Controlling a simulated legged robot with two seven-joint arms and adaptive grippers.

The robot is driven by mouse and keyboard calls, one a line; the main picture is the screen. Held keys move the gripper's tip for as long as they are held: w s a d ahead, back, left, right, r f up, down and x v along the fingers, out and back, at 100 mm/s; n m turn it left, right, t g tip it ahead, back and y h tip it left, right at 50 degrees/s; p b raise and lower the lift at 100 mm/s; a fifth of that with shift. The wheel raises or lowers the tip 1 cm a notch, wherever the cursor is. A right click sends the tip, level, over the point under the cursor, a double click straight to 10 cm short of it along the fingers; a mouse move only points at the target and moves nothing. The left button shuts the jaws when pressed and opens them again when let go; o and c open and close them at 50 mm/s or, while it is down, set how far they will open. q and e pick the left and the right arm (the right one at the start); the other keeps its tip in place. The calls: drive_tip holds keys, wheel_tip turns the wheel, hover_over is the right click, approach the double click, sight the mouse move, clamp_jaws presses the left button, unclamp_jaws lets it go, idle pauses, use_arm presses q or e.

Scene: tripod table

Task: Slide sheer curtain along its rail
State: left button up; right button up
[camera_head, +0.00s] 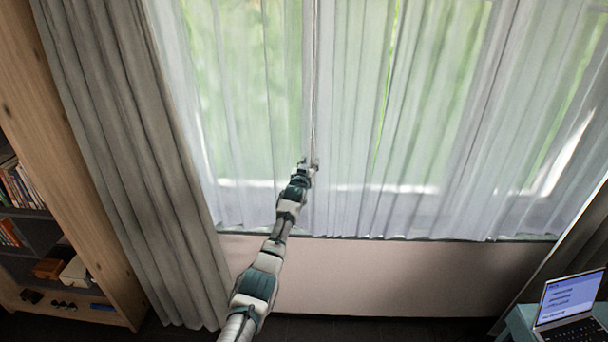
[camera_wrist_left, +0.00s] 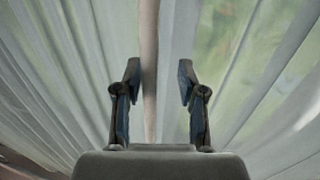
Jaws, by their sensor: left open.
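The sheer white curtain (camera_head: 400,150) hangs in folds across the window in the head view, with green showing through it. It fills both sides of the left wrist view (camera_wrist_left: 60,60). A thin pale vertical rod or edge (camera_head: 313,80) runs down the curtain to my left gripper (camera_head: 308,166). In the left wrist view, my left gripper (camera_wrist_left: 160,85) is open, with the pale strip (camera_wrist_left: 149,70) between its fingers, nearer the left finger. Whether a finger touches it I cannot tell. The rail is out of view above. My right gripper is not in view.
A heavy grey curtain (camera_head: 125,140) hangs at the left beside a wooden bookshelf (camera_head: 60,130). A laptop (camera_head: 568,305) stands on a teal table (camera_head: 520,318) at the lower right. The wall (camera_head: 400,275) below the window is bare.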

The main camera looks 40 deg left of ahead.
use_arm(q)
drive_tip(key=v, duration=1.2)
drive_tip(key=shift+w+d+r, duration=0.1)
drive_tip(key=shift+r, duration=0.05)
